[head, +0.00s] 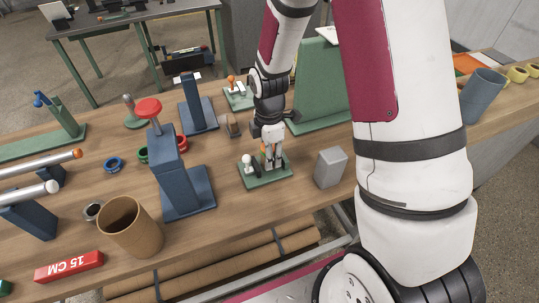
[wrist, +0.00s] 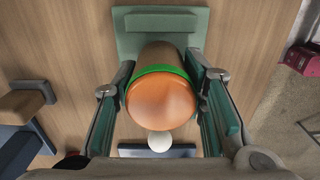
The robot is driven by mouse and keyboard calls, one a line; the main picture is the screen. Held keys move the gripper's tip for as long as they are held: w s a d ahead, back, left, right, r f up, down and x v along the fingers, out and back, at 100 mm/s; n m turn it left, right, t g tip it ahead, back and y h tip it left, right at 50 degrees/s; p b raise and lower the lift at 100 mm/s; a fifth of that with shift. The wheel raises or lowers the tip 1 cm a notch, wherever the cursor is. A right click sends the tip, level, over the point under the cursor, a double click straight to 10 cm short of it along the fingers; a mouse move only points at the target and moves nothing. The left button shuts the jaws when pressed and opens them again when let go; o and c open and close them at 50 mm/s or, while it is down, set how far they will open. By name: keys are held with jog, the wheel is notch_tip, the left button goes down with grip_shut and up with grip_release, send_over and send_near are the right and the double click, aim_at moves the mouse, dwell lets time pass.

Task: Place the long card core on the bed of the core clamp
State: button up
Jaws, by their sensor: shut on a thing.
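My gripper (head: 268,160) points down over a small green-based clamp (head: 283,179) with a white knob (head: 247,159), near the middle of the bench. The cylinder has a green band (wrist: 160,70) and a rounded orange end (wrist: 160,103) facing the camera. The clamp's green base (wrist: 125,38) lies beyond it, and the white knob (wrist: 160,141) is just below it in the picture.
A grey block (head: 330,168) stands right of the clamp. A blue stand (head: 180,180) with a red knob (head: 148,107) is at its left. A wide brown tube (head: 131,228) stands near the front edge. A similar green fixture (head: 240,101) with an orange knob is behind.

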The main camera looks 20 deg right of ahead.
jog(key=shift+f, duration=0.45)
jog(key=shift+f, duration=0.15)
jog(key=o, duration=1.1)
jog(key=shift+o, duration=0.2)
notch_tip(320, 180, up, 12)
jog(key=s+r+m+t, duration=0.2)
jog(key=s+r+m, duration=0.5)
jog(key=r, duration=0.5)
jog(key=s+r+m+t, duration=0.3)
jog(key=s+r+m, duration=0.4)
jog(key=s+m, duration=0.4)
jog(key=shift+s, duration=0.95)
